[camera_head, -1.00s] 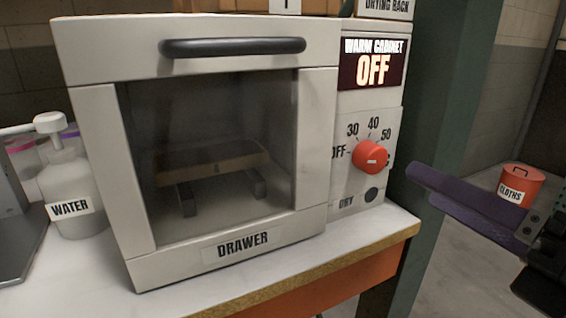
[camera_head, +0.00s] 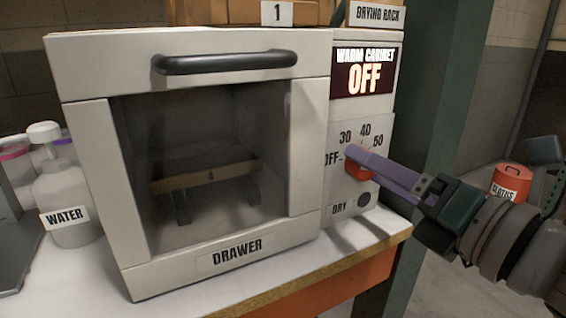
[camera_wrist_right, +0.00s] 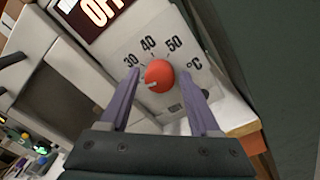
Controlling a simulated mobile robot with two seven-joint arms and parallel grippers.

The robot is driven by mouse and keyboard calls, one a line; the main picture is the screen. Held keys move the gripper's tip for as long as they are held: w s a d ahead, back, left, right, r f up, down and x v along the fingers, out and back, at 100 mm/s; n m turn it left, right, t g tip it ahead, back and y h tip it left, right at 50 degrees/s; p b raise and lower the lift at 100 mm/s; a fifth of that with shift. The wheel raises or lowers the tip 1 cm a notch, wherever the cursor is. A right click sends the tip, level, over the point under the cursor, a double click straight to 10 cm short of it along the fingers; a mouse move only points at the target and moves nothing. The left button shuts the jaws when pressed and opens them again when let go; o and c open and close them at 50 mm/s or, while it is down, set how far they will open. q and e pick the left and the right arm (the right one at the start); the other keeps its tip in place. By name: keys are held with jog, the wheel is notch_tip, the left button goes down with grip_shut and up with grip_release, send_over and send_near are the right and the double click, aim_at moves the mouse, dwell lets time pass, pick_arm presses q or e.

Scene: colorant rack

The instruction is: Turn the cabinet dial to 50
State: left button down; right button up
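The red cabinet dial (camera_head: 359,172) is on the control panel right of the drawer, under a lit display (camera_head: 364,72) reading WARM CABINET OFF. In the right wrist view, the dial (camera_wrist_right: 159,73) has a white mark at its lower left, away from the 50 at upper right. My right gripper (camera_head: 356,160) is at the dial with its purple fingers. In the wrist view, the fingers (camera_wrist_right: 160,80) are spread on either side of the dial, with small gaps showing; contact is not visible. In the head view, the near finger hides part of the dial. My left gripper is out of view.
The white cabinet has a dark handle (camera_head: 226,62) and a glass front. A dark round button (camera_head: 363,200) and DRY label lie below the dial. A green post (camera_head: 455,85) stands to the right.

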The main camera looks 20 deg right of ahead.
grip_shut()
